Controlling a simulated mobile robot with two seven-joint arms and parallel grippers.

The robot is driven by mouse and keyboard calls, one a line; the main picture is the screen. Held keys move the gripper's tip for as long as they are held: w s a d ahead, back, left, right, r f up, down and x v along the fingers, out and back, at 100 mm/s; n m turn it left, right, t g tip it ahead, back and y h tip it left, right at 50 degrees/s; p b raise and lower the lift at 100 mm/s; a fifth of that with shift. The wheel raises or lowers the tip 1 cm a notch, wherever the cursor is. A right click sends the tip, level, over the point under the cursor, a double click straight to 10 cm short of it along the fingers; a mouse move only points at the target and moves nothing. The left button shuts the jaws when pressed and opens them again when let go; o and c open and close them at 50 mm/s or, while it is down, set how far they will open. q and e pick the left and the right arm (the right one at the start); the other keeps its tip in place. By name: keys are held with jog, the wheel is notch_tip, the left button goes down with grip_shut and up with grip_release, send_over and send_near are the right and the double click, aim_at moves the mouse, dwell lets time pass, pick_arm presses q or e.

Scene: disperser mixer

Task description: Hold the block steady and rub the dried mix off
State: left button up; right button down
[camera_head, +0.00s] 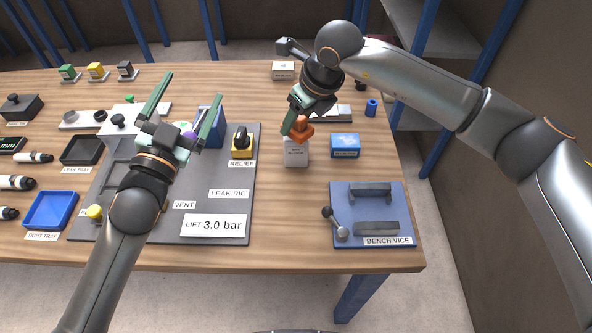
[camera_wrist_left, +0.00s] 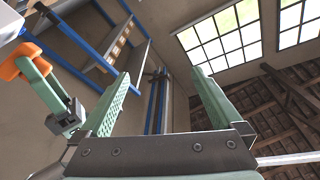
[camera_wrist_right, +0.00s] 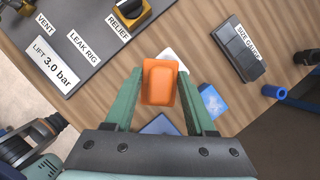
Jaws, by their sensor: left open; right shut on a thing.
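My right gripper (camera_head: 297,117) is shut on an orange block-shaped piece (camera_head: 302,131), just above a small grey labelled box (camera_head: 296,155). In the right wrist view the orange piece (camera_wrist_right: 159,82) sits between the green fingers, with part of a white thing behind it; I cannot tell whether they touch. My left gripper (camera_head: 191,88) is open and empty above the leak rig, fingers pointing up and away from the table. The left wrist view shows the orange piece (camera_wrist_left: 24,68) in the right gripper at its left edge. I cannot make out dried mix on anything.
The bench vice (camera_head: 370,213) stands at the front right on a blue plate. A blue box (camera_head: 345,145) is right of the grey box. Trays (camera_head: 50,210) are at left. Table between rig and vice is clear.

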pick_arm(q)
jog(key=d+f+g+y, duration=0.1)
jog(key=d+f+g, duration=0.1)
jog(key=d+f, duration=0.5)
jog(key=n+g+y, duration=0.4)
jog(key=n, duration=0.4)
send_near(296, 150)
jog(key=shift+w+a+f, duration=0.15)
jog(key=shift+w+f, duration=0.05)
jog(key=shift+w, duration=0.15)
jog(key=x, duration=1.2)
jog(key=shift+r, duration=0.1)
jog(key=c, duration=1.5)
jog(key=o, duration=0.9)
jog(key=c, duration=0.7)
